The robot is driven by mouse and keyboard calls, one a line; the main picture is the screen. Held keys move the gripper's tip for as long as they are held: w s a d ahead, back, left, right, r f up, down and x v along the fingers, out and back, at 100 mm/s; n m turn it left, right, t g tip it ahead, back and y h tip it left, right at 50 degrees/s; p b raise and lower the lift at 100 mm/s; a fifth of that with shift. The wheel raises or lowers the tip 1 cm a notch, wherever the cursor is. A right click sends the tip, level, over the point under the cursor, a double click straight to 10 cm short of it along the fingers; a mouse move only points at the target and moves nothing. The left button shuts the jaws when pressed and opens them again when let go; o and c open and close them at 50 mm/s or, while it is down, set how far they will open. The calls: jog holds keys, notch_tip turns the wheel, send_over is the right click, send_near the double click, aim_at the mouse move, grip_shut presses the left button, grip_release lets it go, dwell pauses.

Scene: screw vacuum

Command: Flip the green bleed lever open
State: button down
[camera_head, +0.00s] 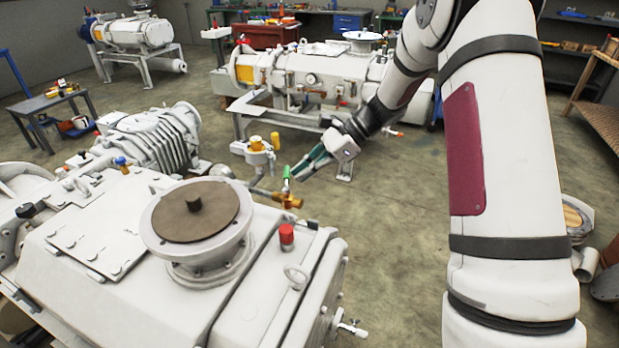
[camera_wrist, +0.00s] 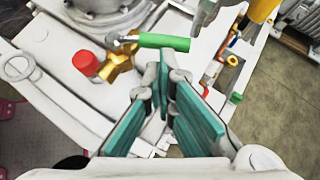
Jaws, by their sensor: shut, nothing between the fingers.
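The green bleed lever (camera_head: 286,172) stands upright above a brass valve (camera_head: 287,200) at the far right side of the near white pump. In the wrist view the lever (camera_wrist: 165,42) is a green sleeve lying crosswise, its metal stem running left towards the brass valve (camera_wrist: 119,62). My gripper (camera_head: 296,170), with teal finger pads, is just right of the lever in the head view. In the wrist view my gripper (camera_wrist: 170,78) is shut and empty, its fingertips just below the green sleeve. I cannot tell whether they touch it.
A red cap (camera_wrist: 87,63) is left of the brass valve. A yellow-capped fitting (camera_head: 257,144) stands behind the lever, and its yellow part (camera_wrist: 264,10) shows at upper right in the wrist view. A round flange (camera_head: 195,225) tops the near pump. Open floor (camera_head: 395,210) lies to the right.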

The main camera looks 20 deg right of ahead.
jog(key=shift+w+a+n+g+h+b, duration=0.15)
jog(key=shift+w+a+n+g+b, duration=0.35)
jog(key=shift+a+n+g, duration=0.4)
jog(key=shift+w+a+n+g+h+b, duration=0.1)
jog(key=shift+w+a+n+g+b, duration=0.2)
jog(key=shift+a+n+g+b, duration=0.45)
jog(key=shift+w+a+n+g+h+b, duration=0.15)
jog(key=shift+w+a+n+g+b, duration=0.35)
jog(key=shift+n+g, duration=0.65)
jog(key=shift+a, duration=0.5)
send_near(285, 167)
jog(key=shift+r, duration=0.5)
